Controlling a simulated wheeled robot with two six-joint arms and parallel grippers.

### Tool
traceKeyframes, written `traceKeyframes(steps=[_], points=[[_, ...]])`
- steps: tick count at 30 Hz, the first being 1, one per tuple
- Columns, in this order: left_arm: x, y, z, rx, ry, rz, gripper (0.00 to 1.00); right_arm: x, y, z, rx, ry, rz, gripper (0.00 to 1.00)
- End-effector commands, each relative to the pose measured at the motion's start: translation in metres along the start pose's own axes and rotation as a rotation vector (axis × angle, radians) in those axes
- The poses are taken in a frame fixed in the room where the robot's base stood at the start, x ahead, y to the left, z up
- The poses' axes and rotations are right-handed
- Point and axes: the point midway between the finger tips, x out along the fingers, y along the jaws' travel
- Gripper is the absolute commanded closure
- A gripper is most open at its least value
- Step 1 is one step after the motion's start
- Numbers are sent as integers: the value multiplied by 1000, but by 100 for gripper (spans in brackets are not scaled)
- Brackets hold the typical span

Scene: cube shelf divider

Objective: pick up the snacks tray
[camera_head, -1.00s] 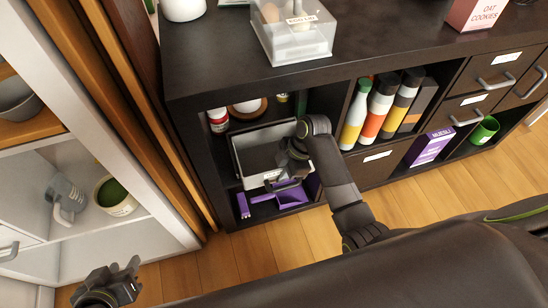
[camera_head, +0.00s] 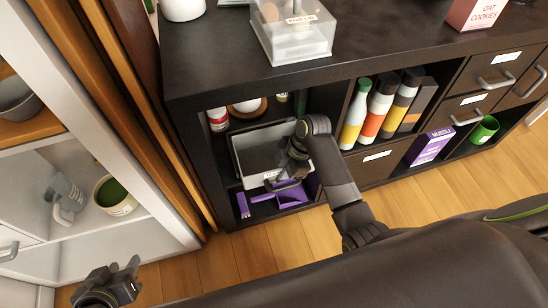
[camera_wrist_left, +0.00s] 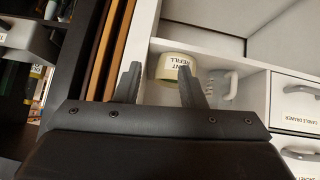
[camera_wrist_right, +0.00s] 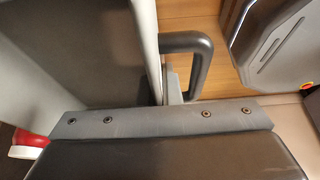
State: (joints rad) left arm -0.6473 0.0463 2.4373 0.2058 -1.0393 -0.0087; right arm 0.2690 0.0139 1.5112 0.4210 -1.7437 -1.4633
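A light grey open tray (camera_head: 248,150), taken as the snacks tray, sits in the lower-left cubby of the dark shelf, with a handle on its front. Its label is too small to read. My right gripper (camera_head: 290,177) is at the tray's front wall, which it partly hides. In the right wrist view the tray's inside (camera_wrist_right: 95,50) fills the left, and a dark loop handle (camera_wrist_right: 203,55) stands just right of its rim. The fingers look close together at that wall, partly hidden. My left gripper (camera_head: 125,275) is open and empty at the lower left; its spread fingers (camera_wrist_left: 160,80) show in the left wrist view.
A purple dustpan (camera_head: 292,195) lies beneath the tray, and jars (camera_head: 217,120) stand behind it. Bottles (camera_head: 355,115) stand in the neighbouring cubby. A clear bin (camera_head: 292,38) is on the shelf top. A white cabinet (camera_head: 120,230) stands on the left. The wooden floor in front is clear.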

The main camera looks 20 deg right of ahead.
Motion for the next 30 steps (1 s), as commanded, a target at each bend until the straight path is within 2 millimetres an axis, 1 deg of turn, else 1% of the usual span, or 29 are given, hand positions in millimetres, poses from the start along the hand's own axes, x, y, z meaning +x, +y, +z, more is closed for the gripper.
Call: traceKeyframes(steps=[11, 21, 26, 30], points=[[-1, 1, 3, -3, -19, 5, 64, -2, 0, -1, -1, 0, 2, 100], [-14, 6, 51, -28, -258, 34, 64, -9, -3, -4, -1, 1, 2, 100], [-22, 7, 79, -42, -414, 38, 64, -33, -3, -14, -2, 1, 4, 100], [-14, 0, 86, -43, -454, 9, 64, -59, -3, -25, -3, 0, 4, 100]])
